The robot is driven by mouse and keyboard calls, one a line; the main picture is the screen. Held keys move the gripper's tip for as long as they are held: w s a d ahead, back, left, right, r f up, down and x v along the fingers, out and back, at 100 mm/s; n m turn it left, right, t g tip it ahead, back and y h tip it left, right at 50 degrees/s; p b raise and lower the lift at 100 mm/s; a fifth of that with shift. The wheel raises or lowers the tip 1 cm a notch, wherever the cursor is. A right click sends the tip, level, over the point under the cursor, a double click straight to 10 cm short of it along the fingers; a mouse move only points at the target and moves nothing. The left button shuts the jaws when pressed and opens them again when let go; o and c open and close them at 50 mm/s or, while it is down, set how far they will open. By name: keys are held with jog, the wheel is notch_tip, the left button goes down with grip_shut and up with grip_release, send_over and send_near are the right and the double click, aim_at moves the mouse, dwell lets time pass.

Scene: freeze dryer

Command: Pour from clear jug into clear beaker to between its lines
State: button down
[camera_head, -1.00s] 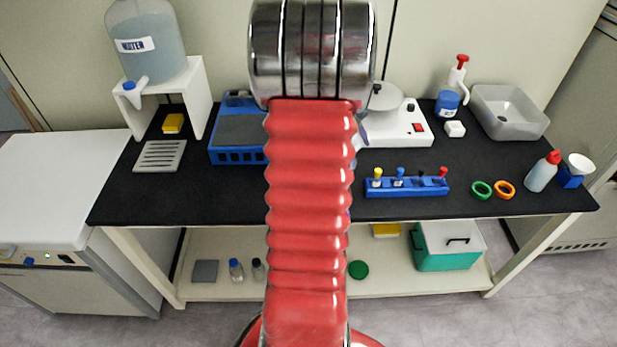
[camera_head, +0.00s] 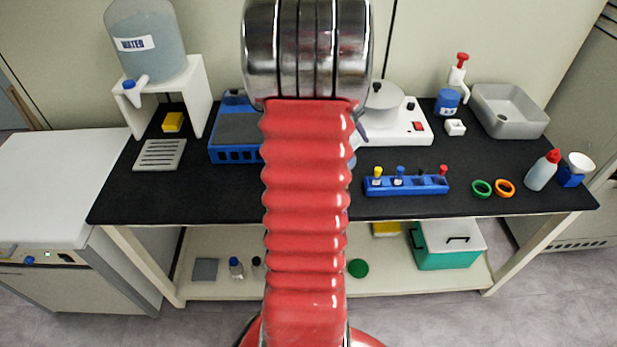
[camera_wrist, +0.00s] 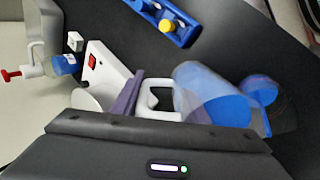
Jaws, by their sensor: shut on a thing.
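In the wrist view, my gripper (camera_wrist: 130,97) is shut on the white handle of the clear jug (camera_wrist: 192,82). The jug holds blue liquid and looks tilted in this view. A smaller clear vessel with blue in it, seemingly the clear beaker (camera_wrist: 262,92), is just beyond the jug's far end. Its lines and level cannot be made out, nor whether liquid is flowing. In the head view my arm hides the jug and most of the beaker; a purple fingertip of my gripper (camera_head: 361,130) shows right of the arm.
A white device with a round plate (camera_head: 405,128) stands behind, right of my arm. A blue rack with coloured caps (camera_head: 407,186) stands in front of it. A blue-framed grey unit (camera_head: 234,150) is to the left. The black bench is clear at front left.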

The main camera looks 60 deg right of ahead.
jog(key=shift+w+a+r+h+p, duration=0.25)
jog(key=shift+r+h+p, duration=0.05)
jog(key=shift+r+p, duration=0.15)
dwell(1.0)
jog(key=shift+w+a+r+g+h+p, duration=0.15)
jog(key=shift+r+g+h+p, duration=0.2)
jog(key=shift+r+p, duration=0.25)
jog(key=shift+w+a+r+g+h+p, duration=0.1)
jog(key=shift+r+g+h+p, duration=0.3)
jog(key=shift+p, duration=0.2)
dwell(2.5)
jog(key=shift+a+r+g+h+p, duration=0.1)
jog(key=shift+g+h+p, duration=0.15)
jog(key=shift+p, duration=0.35)
dwell(1.3)
jog(key=shift+s+t+y, duration=0.15)
jog(key=shift+t+y, duration=0.25)
jog(key=shift+s+d+f+t+y, duration=0.1)
jog(key=shift+d+f+t+y, duration=0.15)
jog(key=shift+f, duration=0.25)
jog(key=shift+s+d+f+t+y, duration=0.15)
jog(key=shift+f+y, duration=0.15)
jog(key=shift+f, duration=0.15)
jog(key=shift+s+d+f+t+y, duration=0.15)
jog(key=shift+f+t+y, duration=0.1)
jog(key=shift+f, duration=0.25)
jog(key=shift+w, duration=0.1)
